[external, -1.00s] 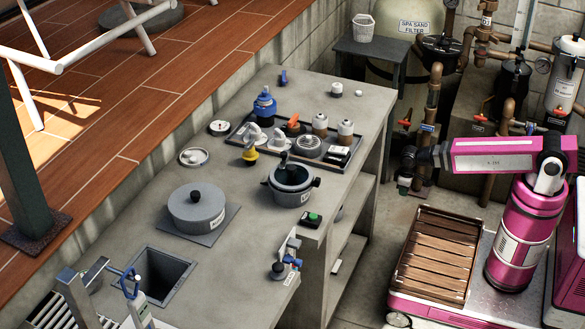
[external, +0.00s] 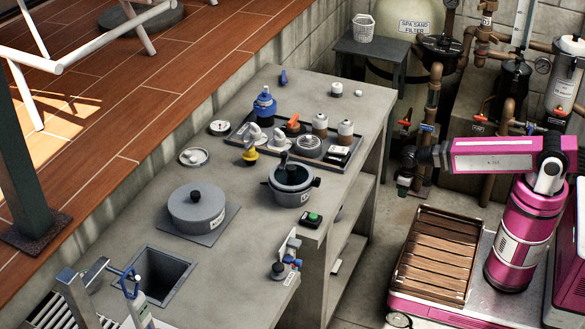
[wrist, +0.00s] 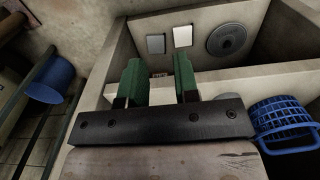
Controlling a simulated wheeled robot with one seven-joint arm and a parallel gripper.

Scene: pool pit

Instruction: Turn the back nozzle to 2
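No part that I can surely pick out as the back nozzle shows in either view. Candidate fittings stand on the grey counter: a blue-topped one (external: 264,105), a pale one (external: 277,138) on the dark tray, and a yellow one (external: 250,156). Any numbers on them are too small to read. My gripper (external: 405,180) hangs to the right of the counter, pointing down and apart from everything on it. In the wrist view its two green fingers (wrist: 160,85) stand apart with nothing between them.
A lidded pot (external: 197,207), an open pot (external: 291,185) and a green-button box (external: 311,219) stand on the counter. Pipes with red handles (external: 405,123) run behind my arm. The wrist view shows a blue basket (wrist: 285,123), a blue bucket (wrist: 52,80) and a grey disc (wrist: 227,39).

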